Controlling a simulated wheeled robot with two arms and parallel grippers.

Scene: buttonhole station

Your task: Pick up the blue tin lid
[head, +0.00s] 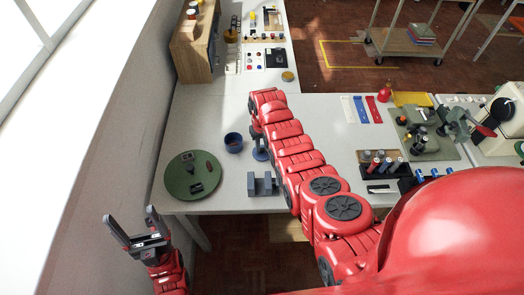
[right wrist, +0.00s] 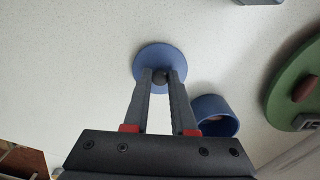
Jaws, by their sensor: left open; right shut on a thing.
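The blue tin lid (head: 261,155) is a round disc with a dark knob; in the right wrist view the lid (right wrist: 147,58) lies beyond my fingertips. My right gripper (right wrist: 160,78) is shut on the lid's knob, the fingers on either side of it. In the head view my right gripper (head: 258,138) is partly hidden by my red arm. I cannot tell whether the lid touches the table. The open blue tin (head: 233,148) stands just beside it, with something reddish inside (right wrist: 215,128). My left gripper (head: 129,217) is open and empty off the table's left front edge.
A green round board (head: 178,182) lies left on the white table (head: 222,110). A grey block (head: 262,185) sits near the front edge. A rack of spools (head: 380,163) and colored strips (head: 361,110) lie right. A wooden cabinet (head: 200,55) stands at the back left.

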